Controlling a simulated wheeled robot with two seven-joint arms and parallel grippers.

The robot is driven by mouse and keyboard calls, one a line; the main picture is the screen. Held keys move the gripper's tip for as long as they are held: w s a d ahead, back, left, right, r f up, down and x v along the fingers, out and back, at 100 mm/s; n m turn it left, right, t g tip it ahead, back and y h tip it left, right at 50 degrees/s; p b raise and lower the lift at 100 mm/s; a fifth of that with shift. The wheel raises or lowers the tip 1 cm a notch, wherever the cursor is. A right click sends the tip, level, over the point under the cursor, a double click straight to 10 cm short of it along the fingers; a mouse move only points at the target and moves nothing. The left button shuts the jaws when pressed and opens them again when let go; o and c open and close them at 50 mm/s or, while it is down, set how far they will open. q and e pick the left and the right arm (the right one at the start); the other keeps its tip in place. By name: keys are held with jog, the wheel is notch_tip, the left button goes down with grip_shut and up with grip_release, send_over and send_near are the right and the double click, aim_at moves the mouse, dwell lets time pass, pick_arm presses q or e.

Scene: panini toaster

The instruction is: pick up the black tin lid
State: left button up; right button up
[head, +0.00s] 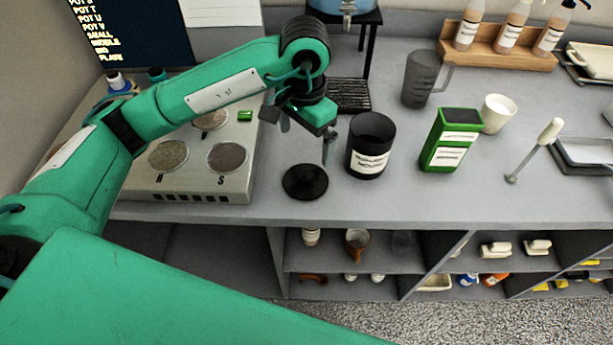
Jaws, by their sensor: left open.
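The black tin lid (305,182) is a round dark disc lying flat on the grey counter, near its front edge. The open black tin (371,148) with a white label stands upright just right of the lid. My left gripper (328,150) is open and points down above the counter, a little behind the lid and to its right, apart from it. It is close to the left side of the tin; I cannot tell whether they touch. Nothing shows between its fingers. My right gripper is not in view.
A hot plate (200,185) stands left of the lid. Right of the tin are a green box (452,140), a white cup (497,113) and a grey jug (424,80). A black stand (350,95) is behind. Open shelves lie below the counter's front edge.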

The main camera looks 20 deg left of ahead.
pick_arm(q)
jog(key=p, duration=0.1)
send_over(306, 175)
notch_tip(306, 175, down, 6)
jog(key=shift+w+a+r, duration=0.1)
jog(key=shift+a+r, duration=0.05)
jog(key=shift+f, duration=0.4)
jog(key=shift+f+p, duration=0.6)
notch_tip(306, 175, down, 3)
jog(key=shift+r+p, duration=0.1)
jog(key=shift+p, duration=0.55)
jog(key=shift+f, duration=0.55)
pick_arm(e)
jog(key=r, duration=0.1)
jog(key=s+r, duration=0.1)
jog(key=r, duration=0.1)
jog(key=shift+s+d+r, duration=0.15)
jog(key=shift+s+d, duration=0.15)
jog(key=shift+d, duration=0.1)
pick_arm(q)
jog(key=c, duration=0.6)
